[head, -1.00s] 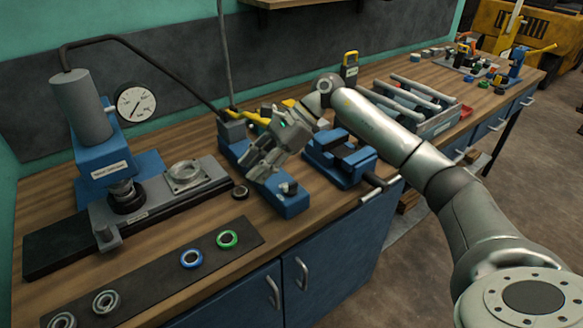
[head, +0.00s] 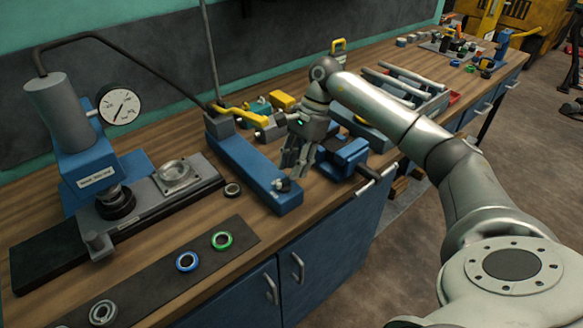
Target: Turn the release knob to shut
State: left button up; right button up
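The blue hand pump (head: 245,165) lies on the bench with its yellow lever (head: 243,114) at the back. A small dark grey knob (head: 283,185), which looks like the release knob, sits on the pump's front end. Its turn position is too small to read. My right gripper (head: 293,172) points down, with its fingertips just above and beside the knob in the picture. Whether they touch it is unclear. The fingers are seen edge-on, so their gap cannot be judged. My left gripper is out of view.
A blue press with a gauge (head: 119,104) stands at the left, linked by a hose to the pump. A blue vise (head: 345,155) is close right of my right gripper. Blue and green rings (head: 222,240) lie on a dark mat in front. A tool tray (head: 425,100) is farther right.

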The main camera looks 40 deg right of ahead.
aim_at(284, 185)
jog(key=shift+x, duration=1.15)
grip_shut()
